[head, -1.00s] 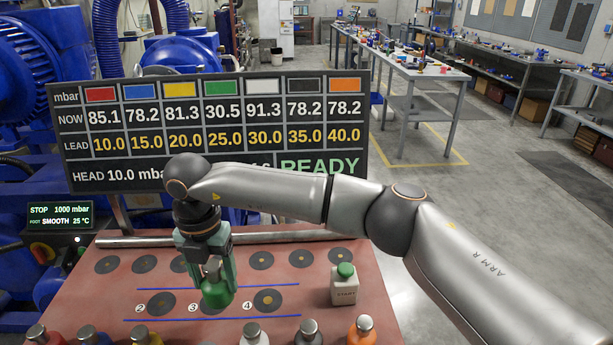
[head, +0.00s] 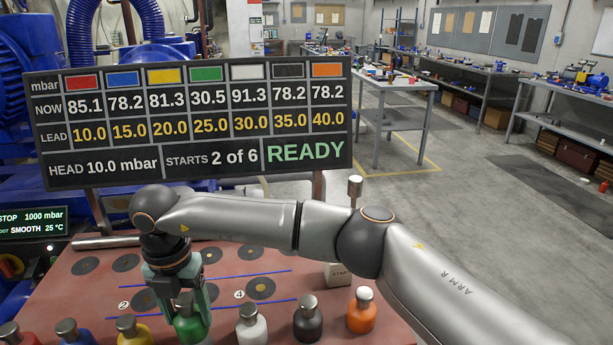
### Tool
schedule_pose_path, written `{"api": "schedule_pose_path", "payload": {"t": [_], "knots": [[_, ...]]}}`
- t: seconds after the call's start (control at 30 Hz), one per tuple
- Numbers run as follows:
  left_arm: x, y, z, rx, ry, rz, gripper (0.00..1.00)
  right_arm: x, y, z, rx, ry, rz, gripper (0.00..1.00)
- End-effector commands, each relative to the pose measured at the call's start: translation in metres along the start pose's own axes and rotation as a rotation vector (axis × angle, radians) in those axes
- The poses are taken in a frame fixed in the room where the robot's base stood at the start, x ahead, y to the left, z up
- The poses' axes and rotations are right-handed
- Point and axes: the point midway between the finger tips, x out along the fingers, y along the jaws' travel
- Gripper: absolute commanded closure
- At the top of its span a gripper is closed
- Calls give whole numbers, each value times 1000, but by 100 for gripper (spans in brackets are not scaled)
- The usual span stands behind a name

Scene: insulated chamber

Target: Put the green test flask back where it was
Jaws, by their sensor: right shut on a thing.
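The green test flask (head: 190,330) is in the front row, between the yellow flask (head: 133,330) and the white flask (head: 251,325). My right gripper (head: 182,303) is above it, shut on its neck, and hides its top. The flask looks upright. Its base is not clearly visible, so I cannot tell whether it touches the red table (head: 235,328). My left gripper is not in view.
Red (head: 12,335), blue (head: 72,334), black (head: 308,320) and orange flasks (head: 361,312) stand in the same row. A white START block (head: 337,276) is partly behind my arm. The display board (head: 200,120) reads READY. Dark round spots behind the row are bare.

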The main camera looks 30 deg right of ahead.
Motion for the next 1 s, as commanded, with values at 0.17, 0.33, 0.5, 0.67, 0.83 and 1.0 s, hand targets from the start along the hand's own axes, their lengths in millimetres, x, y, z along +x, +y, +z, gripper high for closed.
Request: {"api": "schedule_pose_path", "payload": {"t": [0.17,0.33,0.5,0.67,0.83,1.0], "knots": [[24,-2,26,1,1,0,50,34,0,1,-1,-2,2,100],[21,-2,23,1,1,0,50,29,0,1,0,-1,2,100],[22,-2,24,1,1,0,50,32,0,1,0,-1,1,100],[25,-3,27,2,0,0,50,38,0,1,0,0,1,100],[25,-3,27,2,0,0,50,39,0,1,0,-1,1,23],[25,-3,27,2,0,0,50,39,0,1,0,-1,1,4]]}}
